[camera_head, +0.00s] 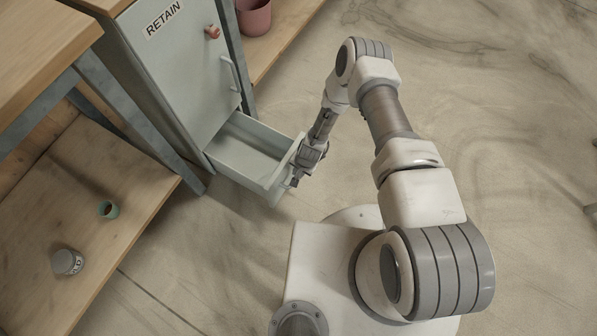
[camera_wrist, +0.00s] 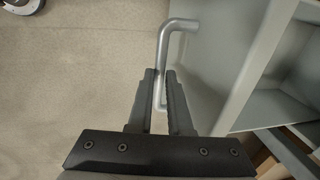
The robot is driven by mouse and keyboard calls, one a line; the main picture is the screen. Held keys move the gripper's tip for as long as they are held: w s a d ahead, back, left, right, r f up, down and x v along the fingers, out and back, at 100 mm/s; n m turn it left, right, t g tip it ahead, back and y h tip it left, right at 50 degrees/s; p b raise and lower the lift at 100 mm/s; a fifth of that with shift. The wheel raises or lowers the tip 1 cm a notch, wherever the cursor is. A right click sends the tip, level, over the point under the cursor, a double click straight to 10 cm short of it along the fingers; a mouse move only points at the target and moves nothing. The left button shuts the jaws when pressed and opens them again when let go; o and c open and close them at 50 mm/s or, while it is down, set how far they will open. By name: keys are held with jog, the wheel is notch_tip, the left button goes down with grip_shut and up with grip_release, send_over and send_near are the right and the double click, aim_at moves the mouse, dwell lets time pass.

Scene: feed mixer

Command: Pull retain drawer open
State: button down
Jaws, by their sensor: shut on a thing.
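The retain drawer (camera_head: 247,157) is the pale grey-green drawer low in the cabinet marked RETAIN (camera_head: 165,70). It stands well out from the cabinet front and its inside looks empty. My gripper (camera_head: 296,176) is at the drawer's front panel. In the wrist view, my gripper (camera_wrist: 162,88) has its two dark fingers on either side of the metal bar handle (camera_wrist: 163,62), shut on it. The drawer's front panel and open inside (camera_wrist: 272,107) show to the right of the handle. In the head view, my gripper and wrist hide most of the handle.
A reddish knob (camera_head: 212,32) and an upright handle (camera_head: 231,73) are on the cabinet face above the drawer. The floor to the right is clear.

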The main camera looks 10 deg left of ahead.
dwell(0.3)
jog(key=c, duration=0.8)
grip_release()
jog(key=shift+c, duration=0.2)
jog(key=shift+r, duration=0.1)
jog(key=d+r+p, duration=0.1)
jog(key=r+p, duration=0.2)
jog(key=r, duration=0.5)
jog(key=s+d+r+p, duration=0.1)
jog(key=d+r+p, duration=0.1)
jog(key=r, duration=0.7)
jog(key=shift+p, duration=0.75)
jog(key=shift+s, duration=0.1)
